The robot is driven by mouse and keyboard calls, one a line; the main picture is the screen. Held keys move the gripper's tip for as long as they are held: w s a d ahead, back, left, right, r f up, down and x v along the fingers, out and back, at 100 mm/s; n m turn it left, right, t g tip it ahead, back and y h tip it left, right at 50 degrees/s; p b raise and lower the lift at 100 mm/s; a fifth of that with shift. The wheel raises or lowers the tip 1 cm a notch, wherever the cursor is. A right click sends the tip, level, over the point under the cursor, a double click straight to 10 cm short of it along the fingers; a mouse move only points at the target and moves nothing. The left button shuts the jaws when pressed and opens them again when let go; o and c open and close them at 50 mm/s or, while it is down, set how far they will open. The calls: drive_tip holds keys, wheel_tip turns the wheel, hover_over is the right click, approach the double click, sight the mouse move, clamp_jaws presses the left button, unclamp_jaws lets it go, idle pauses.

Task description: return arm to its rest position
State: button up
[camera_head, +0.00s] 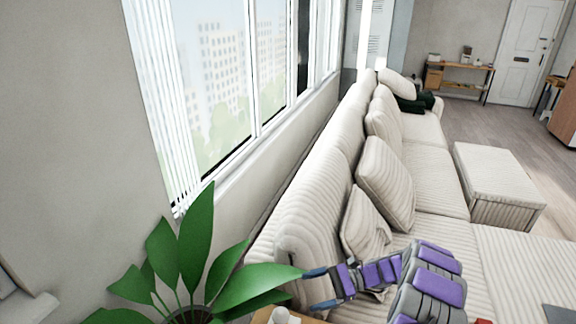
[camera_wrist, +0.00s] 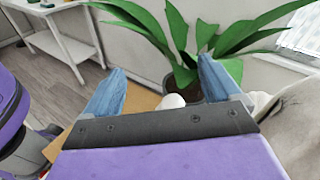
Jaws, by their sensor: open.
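My gripper (camera_wrist: 163,92) is open in the wrist view, with its two blue fingers wide apart and nothing between them in its grasp. Beyond the fingers are a potted plant (camera_wrist: 183,48) and a small white object (camera_wrist: 173,101) on a brown surface. In the head view my purple and grey arm reaches forward at the lower right, and the gripper's blue fingertips (camera_head: 314,287) are beside the leaves of the plant (camera_head: 193,245). I cannot tell whether a leaf touches a finger.
A long striped sofa (camera_head: 330,170) runs along the window wall, with an ottoman (camera_head: 497,178) to its right. Open wooden floor (camera_head: 475,130) lies beyond. A white side table (camera_wrist: 62,42) stands at upper left in the wrist view.

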drive_tip(key=s+a+r+n+g+h, duration=0.1)
drive_tip(key=s+a+r+n+h, duration=0.25)
drive_tip(key=s+r, duration=0.45)
drive_tip(key=s+a+r+n+g+h, duration=0.2)
drive_tip(key=s+r+n+h, duration=0.2)
drive_tip(key=s+r, duration=0.4)
drive_tip(key=s+d+r+n+t+h, duration=0.1)
drive_tip(key=s+d+n+t+h, duration=0.1)
drive_tip(key=s, duration=0.9)
drive_tip(key=s+d+r+n+t+h, duration=0.2)
drive_tip(key=s+d+n+h, duration=0.2)
drive_tip(key=s+d, duration=0.5)
drive_tip(key=s+h, duration=0.2)
drive_tip(key=shift+d+r+h, duration=0.15)
drive_tip(key=shift+r+h, duration=0.05)
drive_tip(key=shift+h, duration=0.15)
